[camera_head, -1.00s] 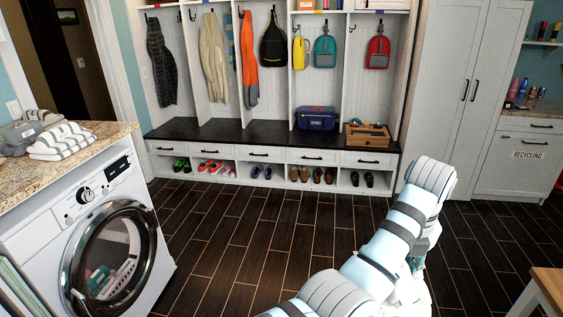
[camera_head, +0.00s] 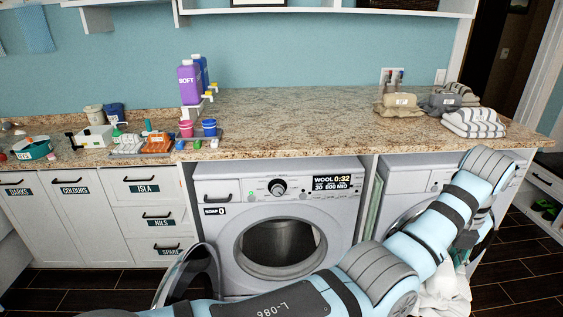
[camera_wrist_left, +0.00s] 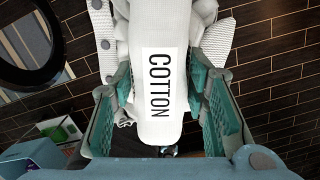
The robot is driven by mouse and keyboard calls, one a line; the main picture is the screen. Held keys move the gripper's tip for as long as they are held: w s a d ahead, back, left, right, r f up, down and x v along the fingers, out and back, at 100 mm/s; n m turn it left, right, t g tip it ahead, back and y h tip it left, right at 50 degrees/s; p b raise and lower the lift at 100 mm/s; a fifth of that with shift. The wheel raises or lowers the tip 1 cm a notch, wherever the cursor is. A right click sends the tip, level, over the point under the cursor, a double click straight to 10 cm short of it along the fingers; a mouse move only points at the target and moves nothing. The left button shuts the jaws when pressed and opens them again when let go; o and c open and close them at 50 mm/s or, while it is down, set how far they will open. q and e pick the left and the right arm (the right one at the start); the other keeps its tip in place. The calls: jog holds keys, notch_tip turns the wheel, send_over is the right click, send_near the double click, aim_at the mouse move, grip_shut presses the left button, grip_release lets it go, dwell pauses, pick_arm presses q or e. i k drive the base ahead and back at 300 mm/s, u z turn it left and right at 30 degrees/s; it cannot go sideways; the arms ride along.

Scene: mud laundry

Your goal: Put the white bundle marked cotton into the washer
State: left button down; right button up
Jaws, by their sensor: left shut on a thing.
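The white bundle (camera_head: 445,292) hangs at the lower right of the head view, partly behind my arm. In the left wrist view the white bundle (camera_wrist_left: 165,120) shows its COTTON label between the teal fingers. My left gripper (camera_wrist_left: 165,95) is shut on it; in the head view the gripper (camera_head: 464,243) is mostly hidden by its wrist. A white front-loading washer (camera_head: 220,228) stands under the counter with display WOOL 0:32. Its round door (camera_head: 188,277) is swung out to the left and the drum opening shows. My right gripper is out of view.
A second front-loading machine (camera_head: 396,178) stands to the right, partly behind my arm. The granite counter (camera_head: 300,115) above holds folded laundry (camera_head: 473,123), purple and blue bottles and trays. Labelled drawers (camera_head: 155,213) are at the left. Dark tiled floor (camera_head: 85,285) is clear at lower left.

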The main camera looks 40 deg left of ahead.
aim_at(279, 258)
jog(key=u, duration=0.95)
jog(key=i, duration=0.35)
